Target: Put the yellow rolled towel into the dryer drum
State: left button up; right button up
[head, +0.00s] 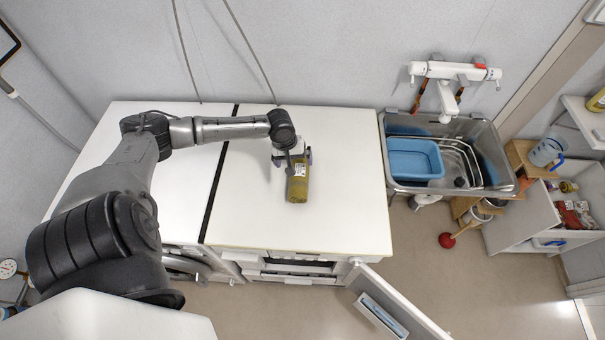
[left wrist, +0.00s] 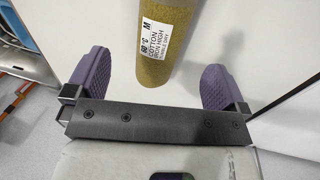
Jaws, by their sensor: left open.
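The yellow rolled towel (head: 298,186) lies on the white worktop in the head view, its far end close to my gripper. It has a white care label and also shows in the left wrist view (left wrist: 165,62). My left gripper (head: 292,157) is open, with its purple fingers (left wrist: 158,85) on either side of the towel's end. Gaps show between the towel and both fingers. The dryer drum's inside is hidden from the head view; a round metallic rim (head: 186,265) shows partly below the worktop's front edge, behind my arm. My right gripper is not in view.
The white worktop (head: 345,215) around the towel is clear. A metal sink (head: 500,150) with a blue basin (head: 412,158) and a white faucet (head: 455,72) stands to the right. An open door panel (head: 395,305) juts out at the front.

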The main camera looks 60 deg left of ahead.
aim_at(298, 170)
pick_arm(q)
jog(key=x, duration=0.4)
jog(key=shift+f, duration=0.25)
jog(key=shift+x, duration=2.65)
jog(key=shift+a, duration=0.1)
jog(key=shift+c, duration=0.2)
jog(key=c, duration=0.9)
jog(key=shift+r, duration=0.1)
